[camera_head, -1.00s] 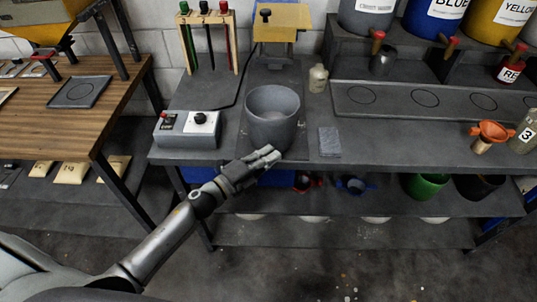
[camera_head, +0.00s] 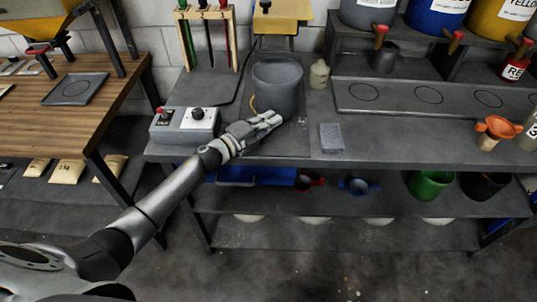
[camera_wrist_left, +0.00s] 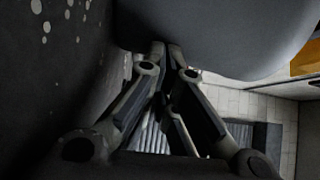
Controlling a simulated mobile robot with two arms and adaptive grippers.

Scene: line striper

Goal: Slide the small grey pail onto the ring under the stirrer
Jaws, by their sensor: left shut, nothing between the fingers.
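The small grey pail (camera_head: 277,95) stands upright on the dark bench, toward the back below the yellow stirrer housing (camera_head: 285,17). The ring is not visible; the pail may cover it. My left gripper (camera_head: 277,117) is shut and empty, with its fingertips against or very close to the pail's front lower wall. In the left wrist view, the pail (camera_wrist_left: 225,35) fills the upper part, just beyond the closed left fingertips (camera_wrist_left: 167,50). Exact contact is hard to tell. My right gripper is out of view.
A control box (camera_head: 184,124) stands left of my forearm. A cream bottle (camera_head: 319,74) stands close to the pail's right, and a grey block (camera_head: 332,138) lies at front right. A rack with coloured rods (camera_head: 207,40) stands behind left.

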